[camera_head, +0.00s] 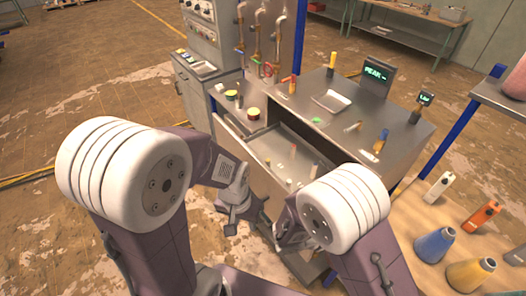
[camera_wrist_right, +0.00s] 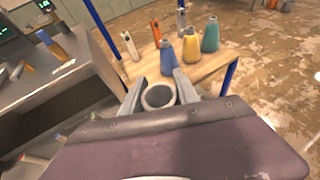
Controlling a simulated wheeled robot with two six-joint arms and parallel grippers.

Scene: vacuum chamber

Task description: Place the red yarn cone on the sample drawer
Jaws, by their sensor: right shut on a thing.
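The sample drawer (camera_head: 262,143) is pulled out of the grey console, with several small items in it. My right gripper (camera_head: 290,238) is low in front of the drawer, partly hidden by my arm. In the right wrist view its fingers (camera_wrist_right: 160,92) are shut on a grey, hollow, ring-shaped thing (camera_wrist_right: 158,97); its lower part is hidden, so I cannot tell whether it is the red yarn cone. I make out no clearly red cone elsewhere. My left gripper (camera_head: 232,218) hangs left of the right one, before the console; its finger gap is unclear.
A wooden table at the right bears a blue cone (camera_head: 435,245), a yellow cone (camera_head: 469,273), an orange bottle (camera_head: 480,217) and a white bottle (camera_head: 438,188). A teal cone (camera_wrist_right: 210,36) shows in the wrist view. The console top holds a shallow tray (camera_head: 333,101) and a display (camera_head: 376,75).

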